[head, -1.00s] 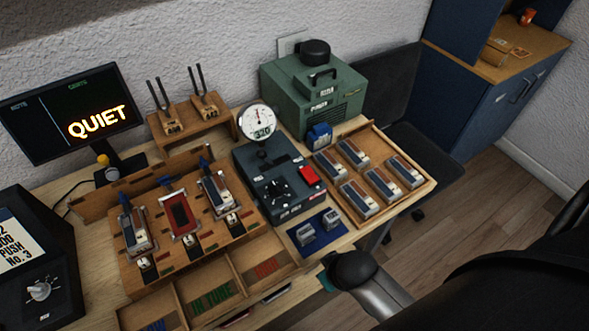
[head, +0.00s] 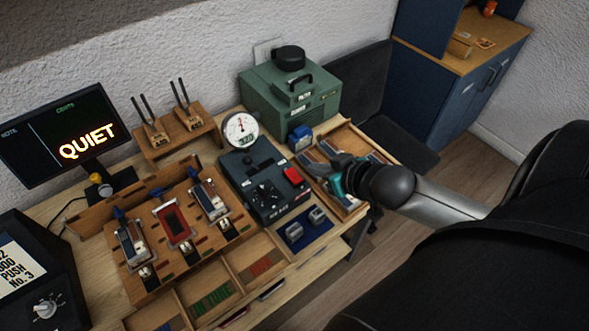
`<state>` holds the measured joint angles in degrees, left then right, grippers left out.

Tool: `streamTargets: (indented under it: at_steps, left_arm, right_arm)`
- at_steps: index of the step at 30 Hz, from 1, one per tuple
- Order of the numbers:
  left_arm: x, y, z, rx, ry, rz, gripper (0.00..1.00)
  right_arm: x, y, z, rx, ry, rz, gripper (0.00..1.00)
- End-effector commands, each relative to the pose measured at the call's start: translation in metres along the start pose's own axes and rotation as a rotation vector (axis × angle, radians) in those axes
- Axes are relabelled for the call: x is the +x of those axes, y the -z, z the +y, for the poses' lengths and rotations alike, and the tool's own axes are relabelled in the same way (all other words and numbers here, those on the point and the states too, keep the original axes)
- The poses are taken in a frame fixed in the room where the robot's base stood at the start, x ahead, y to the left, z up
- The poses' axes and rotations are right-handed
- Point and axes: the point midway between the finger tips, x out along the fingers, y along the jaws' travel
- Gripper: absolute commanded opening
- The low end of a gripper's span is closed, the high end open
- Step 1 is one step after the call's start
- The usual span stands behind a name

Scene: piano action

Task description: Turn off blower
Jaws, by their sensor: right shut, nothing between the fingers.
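The green boxy machine (head: 290,100) with a round black cap and top handle stands at the back against the wall; its labels are too small to read surely. In front of it is a dark control box (head: 262,186) with a knob, a round dial gauge (head: 240,129) and a red switch (head: 293,176). Whether the switch is on or off cannot be told. My right gripper (head: 308,163) is shut and empty, above the left part of the parts tray, just right of and near the red switch. Contact cannot be judged. My left gripper is not in view.
The wooden parts tray (head: 383,152) lies under my right gripper. A small blue block (head: 300,138) stands behind it. A blue mat (head: 308,236) with two small pieces lies in front of the control box. A wooden rack (head: 150,215) stands left. A monitor (head: 62,128) reads QUIET.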

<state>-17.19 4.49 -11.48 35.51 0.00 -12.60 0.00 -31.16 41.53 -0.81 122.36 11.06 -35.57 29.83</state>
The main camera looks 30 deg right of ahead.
Motion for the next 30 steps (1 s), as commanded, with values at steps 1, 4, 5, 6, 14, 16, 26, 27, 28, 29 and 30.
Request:
streamTargets:
  at_steps: [1,4,5,6,14,16,26,27,28,29,30]
  left_arm:
    - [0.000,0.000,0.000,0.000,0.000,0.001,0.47]
    - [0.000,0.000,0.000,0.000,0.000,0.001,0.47]
    - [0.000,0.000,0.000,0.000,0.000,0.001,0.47]
    - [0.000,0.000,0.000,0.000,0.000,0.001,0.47]
    - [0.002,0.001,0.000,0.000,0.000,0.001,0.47]
    - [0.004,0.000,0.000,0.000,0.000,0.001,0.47]
    - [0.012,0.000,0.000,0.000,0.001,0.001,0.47]
    - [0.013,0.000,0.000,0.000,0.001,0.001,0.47]
    - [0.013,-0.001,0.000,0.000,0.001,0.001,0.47]
    - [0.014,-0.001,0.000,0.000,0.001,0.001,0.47]
    - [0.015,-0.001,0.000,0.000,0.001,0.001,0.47]
  right_arm:
    - [0.000,0.000,0.000,0.001,0.001,0.000,0.00]
    - [0.000,0.000,0.000,0.000,0.000,0.000,0.00]
    - [0.000,0.000,0.000,0.000,0.000,-0.001,0.00]
    - [0.000,-0.001,0.000,0.000,0.000,-0.001,0.00]
    - [0.011,-0.001,0.001,0.001,-0.002,0.000,0.00]
    - [0.019,-0.001,0.000,0.001,-0.001,0.000,0.00]
    - [0.065,-0.001,0.001,0.001,-0.002,0.000,0.00]
    - [0.070,-0.001,0.000,0.001,-0.002,0.000,0.00]
    - [0.075,-0.001,0.000,0.001,-0.002,0.000,0.00]
    - [0.079,0.000,0.000,0.001,-0.002,0.001,0.00]
    - [0.085,-0.001,0.000,0.002,-0.002,0.000,0.00]
